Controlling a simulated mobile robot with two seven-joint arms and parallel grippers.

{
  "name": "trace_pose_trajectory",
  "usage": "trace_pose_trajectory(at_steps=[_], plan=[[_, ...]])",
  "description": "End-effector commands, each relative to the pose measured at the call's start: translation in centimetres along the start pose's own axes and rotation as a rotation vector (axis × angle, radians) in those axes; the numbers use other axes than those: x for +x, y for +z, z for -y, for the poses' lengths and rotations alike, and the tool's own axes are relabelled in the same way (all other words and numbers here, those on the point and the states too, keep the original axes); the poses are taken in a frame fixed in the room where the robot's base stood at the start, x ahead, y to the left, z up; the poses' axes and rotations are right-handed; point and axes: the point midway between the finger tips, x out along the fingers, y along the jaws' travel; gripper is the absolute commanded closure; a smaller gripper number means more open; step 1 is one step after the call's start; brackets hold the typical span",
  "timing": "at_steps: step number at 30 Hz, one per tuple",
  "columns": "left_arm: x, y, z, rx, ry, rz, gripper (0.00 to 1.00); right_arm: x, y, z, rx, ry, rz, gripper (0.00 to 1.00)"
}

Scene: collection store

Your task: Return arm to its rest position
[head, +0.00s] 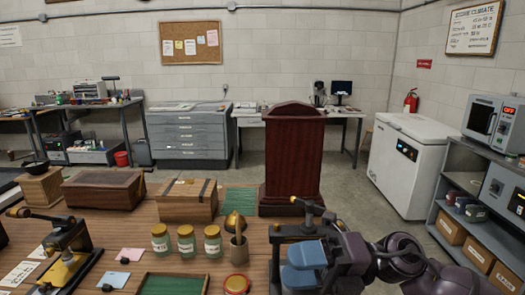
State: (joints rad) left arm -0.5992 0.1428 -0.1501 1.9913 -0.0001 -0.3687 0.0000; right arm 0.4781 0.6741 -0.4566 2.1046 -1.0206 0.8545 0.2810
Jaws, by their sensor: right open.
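My right arm comes in from the lower right, with dark purple and grey links. My left gripper is not in view.
Grey shelving (455,185) is at right; floor shows between.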

Motion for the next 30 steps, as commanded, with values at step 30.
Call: trace_pose_trajectory(at_steps=[30], plan=[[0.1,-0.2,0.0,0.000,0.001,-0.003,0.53,-21.7,-18.1,29.3,1.440,0.653,1.774,0.49]])
